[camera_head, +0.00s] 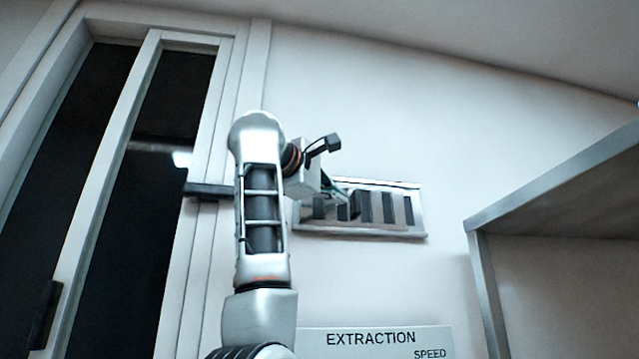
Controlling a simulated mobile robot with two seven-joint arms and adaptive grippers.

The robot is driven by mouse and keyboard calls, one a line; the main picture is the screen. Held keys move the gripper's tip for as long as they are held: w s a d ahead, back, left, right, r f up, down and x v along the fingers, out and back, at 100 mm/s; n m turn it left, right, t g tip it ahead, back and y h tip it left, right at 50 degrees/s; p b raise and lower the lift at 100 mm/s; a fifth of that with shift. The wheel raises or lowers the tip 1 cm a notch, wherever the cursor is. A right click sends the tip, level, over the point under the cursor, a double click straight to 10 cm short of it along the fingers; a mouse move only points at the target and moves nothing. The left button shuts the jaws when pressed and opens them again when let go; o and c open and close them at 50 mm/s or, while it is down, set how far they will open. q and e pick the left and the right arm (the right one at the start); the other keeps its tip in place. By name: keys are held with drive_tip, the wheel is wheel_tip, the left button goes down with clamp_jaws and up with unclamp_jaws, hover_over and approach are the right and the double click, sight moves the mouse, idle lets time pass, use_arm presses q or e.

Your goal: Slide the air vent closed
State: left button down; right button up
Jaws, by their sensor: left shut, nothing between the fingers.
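The air vent (415,233) is a metal-framed plate on the white wall, a little right of centre. Several dark upright slots show in it, so it looks at least partly open. My left arm rises from the bottom and bends toward the vent. My left gripper (345,205) is shut and empty, with its fingertips at the vent's left-middle part beside a small dark piece that may be the vent's tab. I cannot tell whether they touch. The arm and gripper hide the vent's left end. My right gripper is not in view.
A sliding window or door with a pale frame (110,150) and dark panes stands on the left, with a dark handle (44,315). A panel marked EXTRACTION SPEED (310,343) is below the vent. A metal hood or shelf (560,195) juts out at right. The wall above the vent is clear.

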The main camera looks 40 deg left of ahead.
sight(358, 197)
use_arm(q)
drive_tip(key=shift+w+d, duration=0.45)
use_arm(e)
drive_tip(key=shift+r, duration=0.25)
use_arm(q)
drive_tip(key=shift+w+d+p, duration=0.35)
drive_tip(key=shift+w+d, duration=0.85)
drive_tip(key=shift+w, duration=0.05)
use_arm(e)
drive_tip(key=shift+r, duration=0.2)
use_arm(q)
drive_tip(key=shift+a, duration=0.1)
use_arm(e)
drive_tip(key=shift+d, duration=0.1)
